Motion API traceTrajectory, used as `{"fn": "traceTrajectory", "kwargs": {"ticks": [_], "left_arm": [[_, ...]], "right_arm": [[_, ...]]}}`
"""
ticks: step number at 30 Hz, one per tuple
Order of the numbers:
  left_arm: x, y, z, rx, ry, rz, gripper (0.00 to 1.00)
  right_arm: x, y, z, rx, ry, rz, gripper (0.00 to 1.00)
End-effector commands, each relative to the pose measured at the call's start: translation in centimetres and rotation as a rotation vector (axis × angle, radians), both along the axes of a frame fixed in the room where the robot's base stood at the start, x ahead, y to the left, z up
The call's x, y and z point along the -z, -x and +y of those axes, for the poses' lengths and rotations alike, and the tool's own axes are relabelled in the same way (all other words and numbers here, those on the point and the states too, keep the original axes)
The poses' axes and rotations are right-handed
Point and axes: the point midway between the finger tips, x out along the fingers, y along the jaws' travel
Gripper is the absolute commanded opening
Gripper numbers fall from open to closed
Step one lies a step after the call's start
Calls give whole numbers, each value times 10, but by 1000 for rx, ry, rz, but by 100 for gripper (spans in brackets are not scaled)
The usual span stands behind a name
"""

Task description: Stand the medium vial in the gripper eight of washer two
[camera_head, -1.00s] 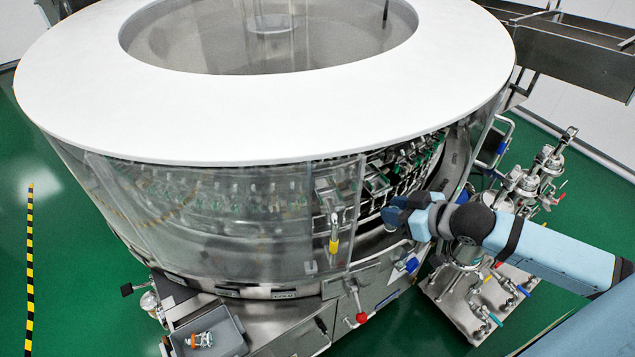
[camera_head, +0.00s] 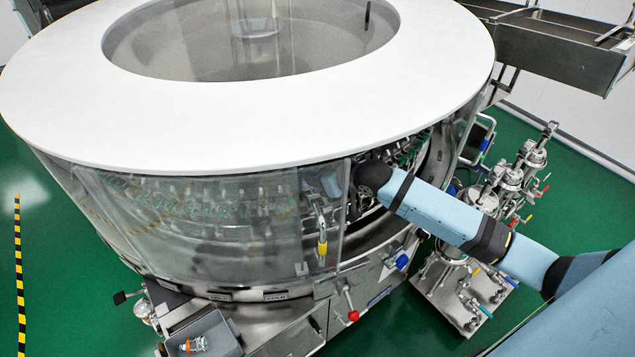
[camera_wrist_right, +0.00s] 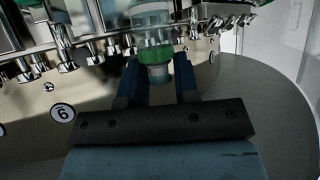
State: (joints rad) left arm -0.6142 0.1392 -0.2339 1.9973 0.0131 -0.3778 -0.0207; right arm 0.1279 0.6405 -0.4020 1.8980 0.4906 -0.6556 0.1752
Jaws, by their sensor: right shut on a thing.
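The rotary washer (camera_head: 250,115) fills the left and middle of the head view, with a white ring top and clear side panels. My right arm reaches in through its side opening. My right gripper (camera_head: 332,183) is blurred behind the clear panel there. In the right wrist view my right gripper (camera_wrist_right: 160,85) is shut on a clear vial (camera_wrist_right: 152,48), which has a green band and its narrow neck downward. My left gripper is out of view.
A grey bin (camera_head: 203,335) with small items stands at the lower left. A yellow-sleeved handle (camera_head: 322,245) is near the opening. Pipework (camera_head: 490,200) stands at the right.

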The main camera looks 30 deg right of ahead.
Motion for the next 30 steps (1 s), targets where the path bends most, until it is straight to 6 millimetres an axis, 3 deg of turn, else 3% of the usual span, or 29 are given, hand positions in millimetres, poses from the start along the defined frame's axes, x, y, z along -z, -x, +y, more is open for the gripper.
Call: {"fn": "traceTrajectory", "kwargs": {"ticks": [9,24,25,26,30], "left_arm": [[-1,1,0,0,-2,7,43],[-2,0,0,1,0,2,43],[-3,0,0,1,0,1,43],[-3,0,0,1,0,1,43],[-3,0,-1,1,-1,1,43]], "right_arm": [[34,0,0,1,0,2,4],[43,0,0,1,0,0,4],[43,0,0,1,0,0,31],[43,0,0,1,0,0,38],[43,0,0,1,0,0,40]]}}
